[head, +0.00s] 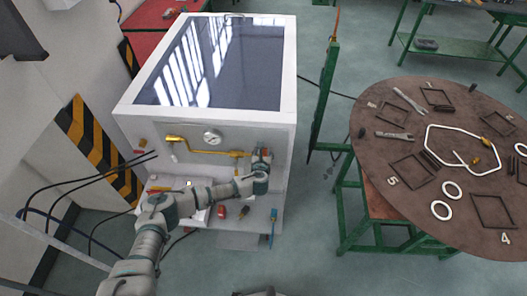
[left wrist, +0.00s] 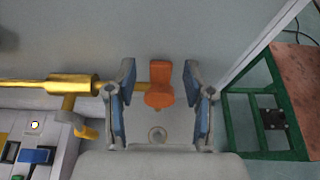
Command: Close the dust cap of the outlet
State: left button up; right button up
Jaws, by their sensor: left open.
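The orange dust cap (left wrist: 160,83) shows in the left wrist view at the end of a brass outlet pipe (left wrist: 130,87). It has a squarish upper part and a rounded lower part; whether it sits over the outlet's mouth I cannot tell. My left gripper (left wrist: 158,92) is open, its blue-padded fingers on either side of the cap with gaps to both. In the head view my left gripper (head: 262,160) is at the right end of the brass pipe (head: 205,150) on the machine's front and hides the cap there. My right gripper is not in view.
The white machine (head: 289,80) has a gauge (head: 212,137) above the pipe and a shelf below with small red and blue parts. A green frame (head: 325,95) stands to its right, then a round brown table (head: 400,150) with rings and wrenches. Black cables hang at left.

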pick_arm(q)
jog(key=shift+w+d+f, duration=0.1)
jog(key=shift+w+f, duration=0.1)
jog(key=shift+w, duration=0.35)
grip_shut()
